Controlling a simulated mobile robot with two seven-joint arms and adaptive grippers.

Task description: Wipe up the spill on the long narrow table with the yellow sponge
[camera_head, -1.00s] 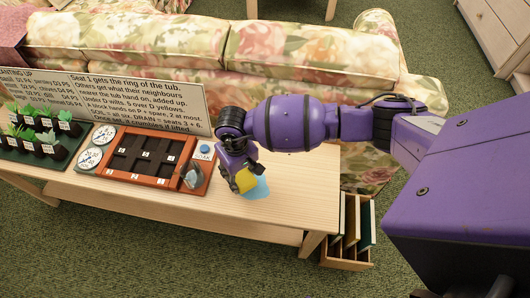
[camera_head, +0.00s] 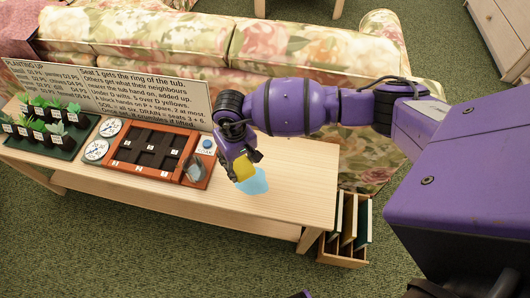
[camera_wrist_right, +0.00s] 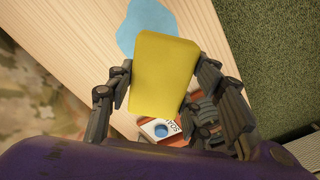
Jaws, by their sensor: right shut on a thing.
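The long narrow table (camera_head: 300,202) is pale wood and stands in front of the sofa. A light blue spill (camera_head: 257,184) lies on its top towards the right end. It also shows in the right wrist view (camera_wrist_right: 148,25), just beyond the sponge. My right gripper (camera_head: 240,168) is shut on the yellow sponge (camera_head: 245,171) and holds it at the spill's left side. The sponge fills the middle of the right wrist view (camera_wrist_right: 164,75) between the two fingers. I cannot tell whether it touches the table. My left gripper is not in view.
Left of the spill is an orange-framed tray (camera_head: 118,166) with dark cells, dials, a blue button and a grey scoop-like thing. Potted seedlings (camera_head: 45,127) stand farther left. A lettered board (camera_head: 130,92) stands behind. A crate (camera_head: 343,250) sits on the floor at right.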

